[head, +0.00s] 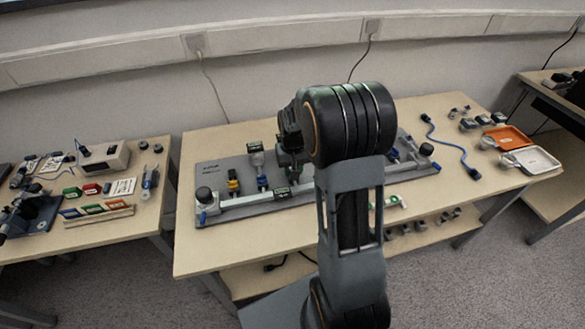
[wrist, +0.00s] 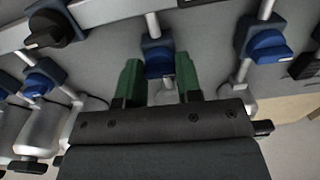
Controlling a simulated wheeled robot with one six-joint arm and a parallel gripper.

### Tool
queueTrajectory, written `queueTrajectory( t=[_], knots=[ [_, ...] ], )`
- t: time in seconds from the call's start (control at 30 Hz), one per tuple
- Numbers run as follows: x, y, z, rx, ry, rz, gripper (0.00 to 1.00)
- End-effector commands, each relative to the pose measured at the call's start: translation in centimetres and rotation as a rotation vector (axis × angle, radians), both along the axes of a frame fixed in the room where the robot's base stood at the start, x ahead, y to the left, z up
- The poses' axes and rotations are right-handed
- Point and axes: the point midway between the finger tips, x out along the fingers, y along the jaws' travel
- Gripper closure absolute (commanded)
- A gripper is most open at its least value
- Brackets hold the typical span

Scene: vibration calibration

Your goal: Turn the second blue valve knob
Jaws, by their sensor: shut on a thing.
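In the wrist view, a blue valve knob (wrist: 158,68) sits between the two green fingers of my gripper (wrist: 157,75), on a grey pipe fitting. My gripper is shut on this knob, with one finger on each side. Another blue knob (wrist: 38,82) is to the left, and another (wrist: 267,46) to the right. In the head view, my arm hides the gripped knob and much of the grey valve board (head: 222,165). A blue knob (head: 262,182) shows left of my arm.
A black knob (wrist: 46,29) stands at the upper left of the wrist view. Silver cylinders stand close around my gripper. The head view shows a blue cable (head: 450,147), an orange tray (head: 508,137) and a white tray (head: 532,160) on the table's right end.

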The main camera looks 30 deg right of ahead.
Motion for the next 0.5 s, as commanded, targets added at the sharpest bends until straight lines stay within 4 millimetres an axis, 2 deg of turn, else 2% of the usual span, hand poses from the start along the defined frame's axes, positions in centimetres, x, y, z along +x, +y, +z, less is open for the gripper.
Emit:
queueTrajectory(
  t=[0.27,0.5],
  knots=[
    [0.01,0.01,0.13,0.000,0.000,-0.165,0.91],
    [0.02,0.01,0.16,0.000,0.000,-0.391,0.91]
  ],
)
